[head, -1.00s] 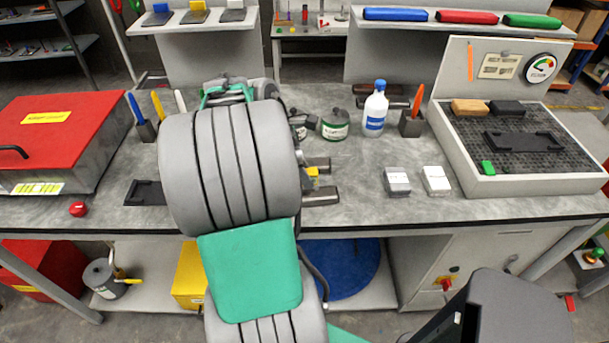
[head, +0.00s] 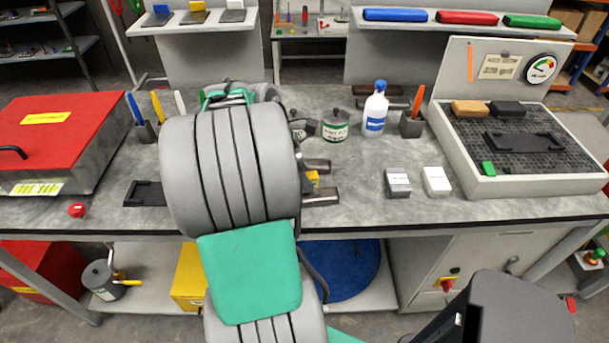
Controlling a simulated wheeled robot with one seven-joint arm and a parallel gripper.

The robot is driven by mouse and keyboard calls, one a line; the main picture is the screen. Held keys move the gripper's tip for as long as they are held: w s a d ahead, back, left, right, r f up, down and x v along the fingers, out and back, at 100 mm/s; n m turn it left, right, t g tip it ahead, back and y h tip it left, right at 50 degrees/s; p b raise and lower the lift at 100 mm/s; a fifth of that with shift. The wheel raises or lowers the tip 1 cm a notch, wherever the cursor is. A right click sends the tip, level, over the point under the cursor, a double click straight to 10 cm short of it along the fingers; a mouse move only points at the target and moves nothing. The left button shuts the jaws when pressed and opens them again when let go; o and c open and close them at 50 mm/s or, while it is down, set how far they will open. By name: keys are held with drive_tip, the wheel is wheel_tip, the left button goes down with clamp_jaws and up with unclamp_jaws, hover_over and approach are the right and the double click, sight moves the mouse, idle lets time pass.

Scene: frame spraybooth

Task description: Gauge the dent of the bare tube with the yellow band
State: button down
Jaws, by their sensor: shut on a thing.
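Two bare metal tube ends stick out to the right from behind my arm, an upper one (head: 317,166) and a lower one (head: 322,197). A small yellow patch (head: 312,178) shows between them; I cannot tell whether it is the yellow band or which tube it belongs to. The rest of the tubes and any dent are hidden behind my arm. My gripper is hidden behind my arm too, so its jaws and what they hold do not show. I cannot pick out a dent gauge with certainty.
A red-lidded box (head: 60,125) stands at left, with a pen holder (head: 147,131) beside it. A can (head: 335,126), a white bottle (head: 375,112) and two small boxes (head: 398,183) (head: 436,181) stand right of my arm. A mesh-floored tray (head: 550,183) is at right.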

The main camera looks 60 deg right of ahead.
drive_tip(key=shift+f, duration=0.6)
idle(0.3)
drive_tip(key=c, duration=1.1)
unclamp_jaws()
drive_tip(key=shift+o, duration=0.2)
drive_tip(key=shift+r, duration=0.1)
